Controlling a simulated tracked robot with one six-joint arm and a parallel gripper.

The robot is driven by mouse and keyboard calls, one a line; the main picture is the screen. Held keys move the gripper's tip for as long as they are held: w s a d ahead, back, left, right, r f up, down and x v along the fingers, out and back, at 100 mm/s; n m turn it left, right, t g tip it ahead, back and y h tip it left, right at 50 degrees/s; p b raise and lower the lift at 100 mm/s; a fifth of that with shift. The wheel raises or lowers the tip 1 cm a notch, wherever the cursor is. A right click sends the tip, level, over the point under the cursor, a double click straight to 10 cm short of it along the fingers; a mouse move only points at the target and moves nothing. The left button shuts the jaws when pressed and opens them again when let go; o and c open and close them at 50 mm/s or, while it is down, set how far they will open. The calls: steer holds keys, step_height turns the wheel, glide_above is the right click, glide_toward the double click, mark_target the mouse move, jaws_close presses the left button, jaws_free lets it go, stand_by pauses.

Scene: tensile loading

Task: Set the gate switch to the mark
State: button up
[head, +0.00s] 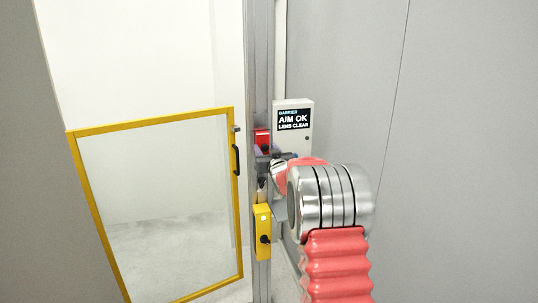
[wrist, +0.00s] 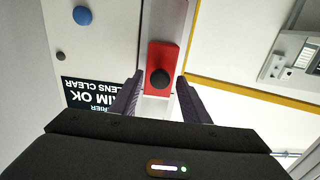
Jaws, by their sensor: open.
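A red box with a round black knob (wrist: 160,78) sits on the grey post in the wrist view. The red box also shows in the head view (head: 262,138), partly hidden by my gripper. A yellow box (head: 262,232) with a black knob is lower on the same post. I cannot tell which is the gate switch, and no mark is readable. My gripper (wrist: 160,92) is open, with its dark fingers on either side of the red box in the picture and nothing held. Whether they touch the box or its knob I cannot tell.
A yellow-framed clear gate (head: 155,121) with a black handle (head: 236,160) stands left of the post. Grey panels (head: 460,150) bound the right side.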

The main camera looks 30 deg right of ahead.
steer(key=v, duration=1.3)
steer(key=shift+s+a, duration=0.15)
steer(key=shift+s, duration=0.2)
steer(key=shift+f, duration=0.1)
